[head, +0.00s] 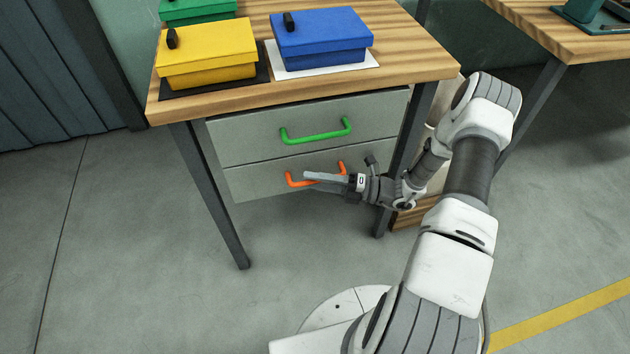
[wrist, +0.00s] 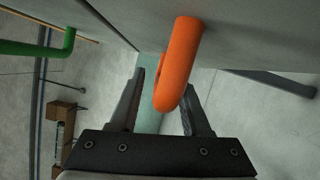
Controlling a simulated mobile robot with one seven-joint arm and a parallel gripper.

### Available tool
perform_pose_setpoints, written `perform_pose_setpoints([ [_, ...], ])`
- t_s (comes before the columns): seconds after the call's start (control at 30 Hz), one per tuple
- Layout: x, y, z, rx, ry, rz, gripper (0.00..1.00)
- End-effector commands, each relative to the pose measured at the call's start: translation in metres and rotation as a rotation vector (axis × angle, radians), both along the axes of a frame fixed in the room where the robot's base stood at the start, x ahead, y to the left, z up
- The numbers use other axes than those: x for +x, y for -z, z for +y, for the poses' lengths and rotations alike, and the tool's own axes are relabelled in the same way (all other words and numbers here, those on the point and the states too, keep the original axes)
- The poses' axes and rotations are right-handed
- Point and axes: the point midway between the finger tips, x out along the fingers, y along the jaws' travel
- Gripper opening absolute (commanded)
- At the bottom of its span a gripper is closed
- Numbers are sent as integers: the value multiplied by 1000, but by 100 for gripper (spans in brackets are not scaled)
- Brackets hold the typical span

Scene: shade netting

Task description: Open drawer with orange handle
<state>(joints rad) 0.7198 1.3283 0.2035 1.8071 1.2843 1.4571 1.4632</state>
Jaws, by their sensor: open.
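The orange handle (head: 296,181) is on the lower grey drawer (head: 252,181) under the wooden table. My gripper (head: 308,183) is at this handle in the head view, reaching in from the right and hiding part of it. In the wrist view the orange handle (wrist: 178,70) comes between the two open fingers of my gripper (wrist: 163,110). The fingers stand apart on either side of it, and I see no clear contact. The lower drawer looks flush with the drawer above it.
The upper drawer (head: 240,140) has a green handle (head: 316,131), also in the wrist view (wrist: 40,49). Yellow (head: 205,52) and blue (head: 320,38) boxes lie on the wooden tabletop (head: 420,65). A dark table leg (head: 210,195) stands at left. The floor in front is clear.

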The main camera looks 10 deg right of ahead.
Motion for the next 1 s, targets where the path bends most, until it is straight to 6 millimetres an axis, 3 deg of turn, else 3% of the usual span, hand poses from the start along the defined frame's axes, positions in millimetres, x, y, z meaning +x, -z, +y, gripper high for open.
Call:
perform_pose_setpoints([
  [0.17, 0, 0, 0, 0, 0, 0, 47],
  [0.43, 0, 0, 0, 0, 0, 0, 2],
  [0.47, 0, 0, 0, 0, 0, 0, 0],
  [1.0, 0, 0, -1, 0, 0, -1, 0],
])
